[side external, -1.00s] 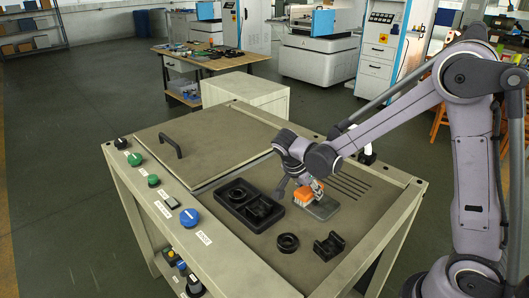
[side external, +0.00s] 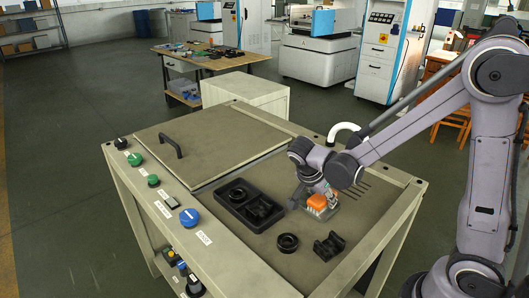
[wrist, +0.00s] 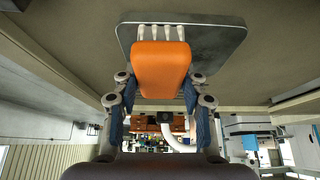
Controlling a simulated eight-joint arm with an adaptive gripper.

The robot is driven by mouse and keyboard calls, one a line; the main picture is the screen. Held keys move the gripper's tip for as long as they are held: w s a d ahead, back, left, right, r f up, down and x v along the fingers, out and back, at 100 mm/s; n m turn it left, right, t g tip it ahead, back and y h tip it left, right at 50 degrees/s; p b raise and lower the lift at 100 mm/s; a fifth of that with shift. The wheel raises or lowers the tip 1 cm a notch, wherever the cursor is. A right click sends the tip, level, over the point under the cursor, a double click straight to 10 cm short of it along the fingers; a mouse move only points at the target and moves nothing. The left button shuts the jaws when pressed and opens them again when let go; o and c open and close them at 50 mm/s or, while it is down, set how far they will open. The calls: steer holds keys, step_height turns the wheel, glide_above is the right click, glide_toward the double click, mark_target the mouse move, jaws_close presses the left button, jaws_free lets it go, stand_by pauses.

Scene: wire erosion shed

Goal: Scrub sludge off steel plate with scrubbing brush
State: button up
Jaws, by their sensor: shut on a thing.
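My gripper (side external: 316,188) is shut on the scrubbing brush (side external: 317,203), which has an orange back. In the wrist view the brush (wrist: 160,68) sits between my two fingers, with pale bristle tufts at its far end. The grey steel plate (wrist: 215,48) has rounded corners and lies flat on the bench top, close to the bristles. Whether the bristles touch it is hard to tell. In the side external view the brush and my gripper cover much of the plate. I cannot make out any sludge on its visible part.
A black two-pocket tray (side external: 250,205) lies left of the brush. A black ring (side external: 288,243) and a black slotted block (side external: 328,246) lie in front. A white curved pipe (side external: 343,130) rises at the bench's back edge. A raised panel with a handle (side external: 171,146) is at left.

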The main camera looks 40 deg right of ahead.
mark_target(305, 194)
steer(key=shift+w, duration=3.1)
steer(key=shift+s+d, duration=0.2)
steer(key=shift+d, duration=0.1)
steer(key=shift+s, duration=3.9)
steer(key=shift+w, duration=3.9)
steer(key=shift+w+r, duration=0.1)
steer(key=shift+w, duration=0.1)
step_height(305, 194, up, 8)
steer(key=shift+s, duration=0.1)
